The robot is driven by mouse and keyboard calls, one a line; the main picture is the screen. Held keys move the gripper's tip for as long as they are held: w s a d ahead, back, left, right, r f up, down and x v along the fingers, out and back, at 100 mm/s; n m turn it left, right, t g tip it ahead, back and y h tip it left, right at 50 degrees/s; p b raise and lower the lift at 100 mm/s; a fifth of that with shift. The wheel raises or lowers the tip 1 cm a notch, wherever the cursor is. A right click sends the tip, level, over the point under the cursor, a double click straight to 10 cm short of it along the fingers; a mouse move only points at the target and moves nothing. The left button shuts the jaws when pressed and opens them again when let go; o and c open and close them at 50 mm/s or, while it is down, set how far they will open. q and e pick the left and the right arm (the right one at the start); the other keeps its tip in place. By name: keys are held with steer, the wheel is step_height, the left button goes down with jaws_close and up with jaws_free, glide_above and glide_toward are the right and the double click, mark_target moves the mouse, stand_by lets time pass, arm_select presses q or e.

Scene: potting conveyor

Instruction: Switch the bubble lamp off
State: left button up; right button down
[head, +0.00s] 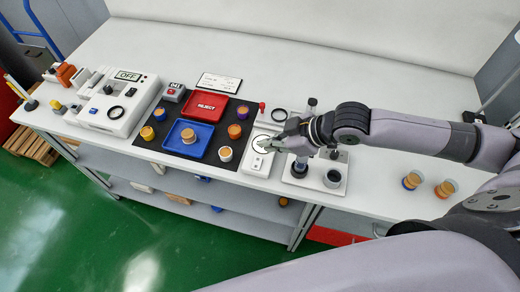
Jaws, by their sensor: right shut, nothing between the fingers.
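A white unit (257,163) with a pale round disc, a dark outline and small controls near its front edge stands right of the black mat. It looks like the bubble lamp, but I cannot be sure, and I cannot tell if it is lit. My right gripper (268,147) is shut and empty, with its tips over or at this unit's disc. Whether they touch it I cannot tell. The gripper and wrist hide part of the unit's right side. My left gripper is not in view.
A black mat (168,151) holds a red REJECT tray (203,106), a blue tray (186,152) and several small cups. A white machine with an OFF sign (129,76) stands left. A white base with a dark cup (332,177) stands right. Two cups (412,180) sit farther right.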

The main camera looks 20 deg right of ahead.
mark_target(259, 164)
steer(key=x, duration=0.3)
steer(key=shift+w+a+p, duration=0.1)
steer(key=shift+a+p, duration=0.05)
steer(key=shift+p, duration=0.15)
steer(key=f, duration=0.3)
steer(key=shift+w+f+p, duration=0.25)
steer(key=shift+f+p, duration=0.05)
steer(key=shift+p, duration=0.1)
steer(key=shift+f, duration=0.6)
steer(key=shift+w+f, duration=0.15)
steer(key=shift+f, duration=0.15)
steer(key=shift+s+a+r+p, duration=0.2)
steer(key=shift+s+p, duration=0.2)
steer(key=shift+p, duration=0.3)
steer(key=shift+s+a, duration=0.15)
steer(key=shift+s, duration=0.1)
